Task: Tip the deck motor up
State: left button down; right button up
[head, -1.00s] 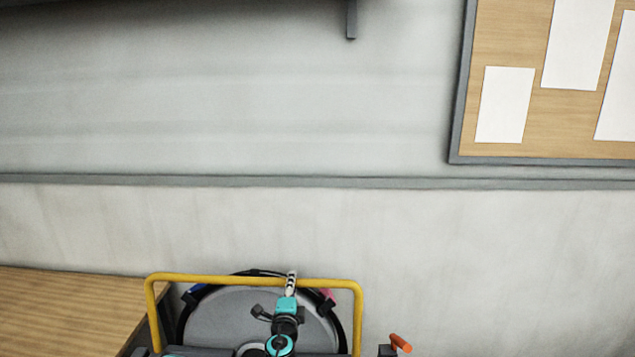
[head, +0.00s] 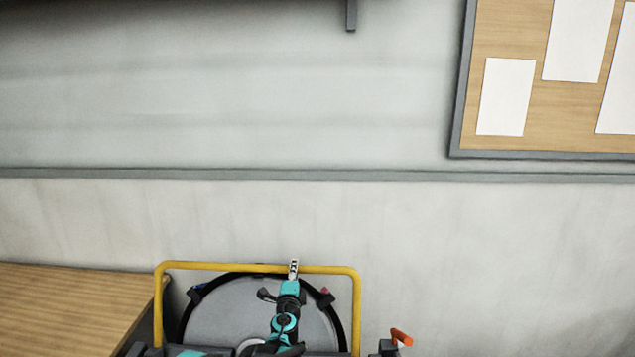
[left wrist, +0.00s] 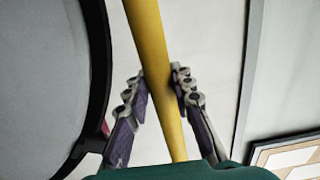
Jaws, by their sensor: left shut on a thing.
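A yellow tubular handle (head: 215,265) frames a large grey round deck with a black rim (head: 235,310) at the bottom of the head view; their lower parts are out of view. I cannot pick out a separate motor. My left gripper (head: 294,267) is at the handle's top bar, right of its middle. In the left wrist view, the gripper (left wrist: 160,92) has a finger on each side of the yellow bar (left wrist: 148,45) and is shut on it. The deck's grey face (left wrist: 45,70) shows at the left. My right gripper is not in view.
A wooden bench top (head: 75,310) stands close to the left of the handle. An orange grip (head: 401,337) on a dark part sticks up at the right. The wall with a cork board (head: 550,110) is behind.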

pick_arm(q)
jog(key=shift+w+f, duration=0.6)
jog(key=shift+f, duration=0.1)
jog(key=c, duration=1.1)
grip_release()
jog(key=shift+w, duration=0.15)
jog(key=shift+r, duration=0.2)
jog(key=shift+s+f, duration=0.1)
jog(key=shift+s, duration=0.2)
jog(key=s+b, duration=0.1)
jog(key=s, duration=0.7)
jog(key=shift+s+a, duration=0.15)
jog(key=shift+s, duration=0.15)
